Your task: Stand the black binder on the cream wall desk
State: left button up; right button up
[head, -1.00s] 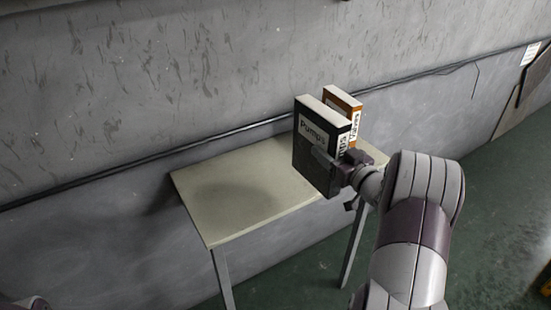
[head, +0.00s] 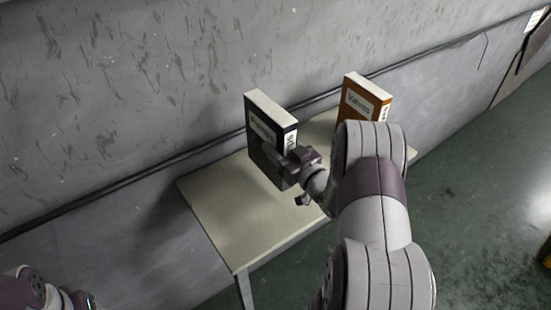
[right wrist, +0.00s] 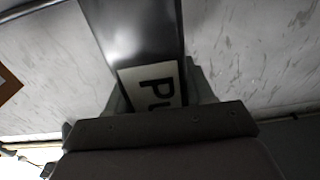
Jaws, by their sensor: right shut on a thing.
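The black binder (head: 262,118) has a white label and pale page edges. My right gripper (head: 290,163) is shut on its lower part and holds it upright over the middle of the cream wall desk (head: 222,209). Whether its bottom touches the desk top is hard to tell. In the right wrist view the binder (right wrist: 137,35) stands between the fingers (right wrist: 155,112), with part of its label showing. My left arm shows only as a piece at the lower left corner of the head view; its gripper is out of the picture.
An orange binder (head: 362,100) labelled "Valves" stands at the right end of the desk, partly behind my right arm. The grey wall (head: 140,70) with a dark pipe runs behind the desk. The desk's left part is bare.

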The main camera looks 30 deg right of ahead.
aim_at(272, 165)
jog(key=f, duration=0.1)
jog(key=a+f, duration=0.1)
jog(key=f, duration=0.1)
jog(key=a+f, duration=0.1)
jog(key=shift+w+a+f+p, duration=0.1)
jog(key=shift+w+f+p, duration=0.1)
jog(key=shift+f+p, duration=0.1)
jog(key=shift+s+f, duration=0.1)
jog(key=shift+f, duration=0.25)
pick_arm(q)
jog(key=shift+w+r, duration=0.25)
jog(key=shift+r, duration=0.2)
pick_arm(e)
jog(key=shift+f, duration=0.1)
pick_arm(q)
jog(key=shift+w, duration=0.1)
pick_arm(e)
jog(key=o, duration=1)
jog(key=shift+f, duration=0.2)
jog(key=o, duration=0.4)
pick_arm(q)
jog(key=shift+f, duration=0.1)
pick_arm(e)
jog(key=shift+r, duration=0.1)
jog(key=shift+r, duration=0.1)
